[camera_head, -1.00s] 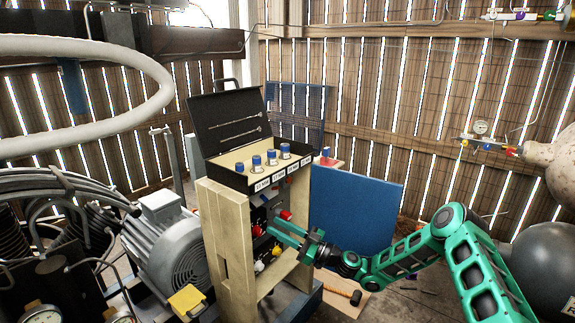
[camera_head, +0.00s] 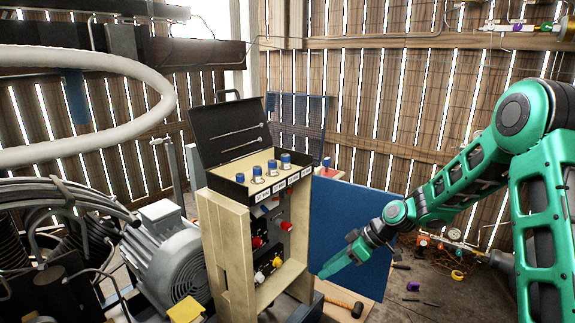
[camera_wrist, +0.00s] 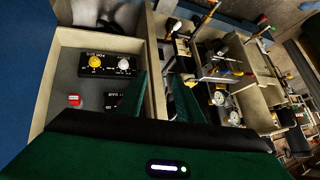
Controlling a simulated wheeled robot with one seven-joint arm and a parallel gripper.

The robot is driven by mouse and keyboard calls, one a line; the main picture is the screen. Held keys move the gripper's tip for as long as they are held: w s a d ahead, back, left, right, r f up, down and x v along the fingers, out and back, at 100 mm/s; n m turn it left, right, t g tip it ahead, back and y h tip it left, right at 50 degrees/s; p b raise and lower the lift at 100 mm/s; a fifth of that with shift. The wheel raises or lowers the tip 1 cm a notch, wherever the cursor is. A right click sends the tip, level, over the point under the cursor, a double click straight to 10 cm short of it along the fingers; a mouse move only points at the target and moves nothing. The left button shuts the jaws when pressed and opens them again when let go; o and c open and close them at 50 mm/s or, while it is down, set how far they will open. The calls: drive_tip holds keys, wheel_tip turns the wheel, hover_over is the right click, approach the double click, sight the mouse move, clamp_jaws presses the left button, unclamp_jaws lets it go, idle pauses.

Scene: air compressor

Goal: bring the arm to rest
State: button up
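My green arm is raised at the right in the head view, its elbow high and its forearm sloping down to the left. My gripper (camera_head: 325,272) points down and left, in front of the blue board and to the right of the wooden control cabinet (camera_head: 232,255). It appears apart from the cabinet. In the wrist view my gripper (camera_wrist: 160,95) shows two green fingers with a gap between them, and nothing is held. Behind them in that view is a panel with a yellow knob (camera_wrist: 95,62), a white knob and a red button (camera_wrist: 74,100).
An open black case (camera_head: 262,172) with blue-capped parts sits on the cabinet. A grey motor (camera_head: 180,260) stands left of it. The blue board (camera_head: 350,225) stands behind my gripper. A hammer (camera_head: 345,303) and small tools lie on the floor at the lower right.

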drive_tip(key=s+d+r+m+h, duration=0.3)
drive_tip(key=s+d+r+m, duration=0.15)
drive_tip(key=s+d, duration=0.45)
drive_tip(key=s+d+r+m+h, duration=0.45)
drive_tip(key=s+d, duration=0.25)
drive_tip(key=d, duration=0.5)
drive_tip(key=s+d+r+m, duration=0.1)
drive_tip(key=s+d+m, duration=0.1)
drive_tip(key=s, duration=0.5)
drive_tip(key=s+d+r+m+g, duration=0.1)
drive_tip(key=s+d+r+m, duration=0.1)
drive_tip(key=s, duration=0.5)
drive_tip(key=s+d+r+m, duration=0.2)
drive_tip(key=s+m, duration=0.3)
drive_tip(key=s, duration=0.3)
drive_tip(key=shift+d+m, duration=0.4)
drive_tip(key=shift+d, duration=0.25)
drive_tip(key=shift+h, duration=0.25)
drive_tip(key=shift+w+f+g, duration=0.2)
drive_tip(key=shift+w+g, duration=0.1)
drive_tip(key=shift+w, duration=0.35)
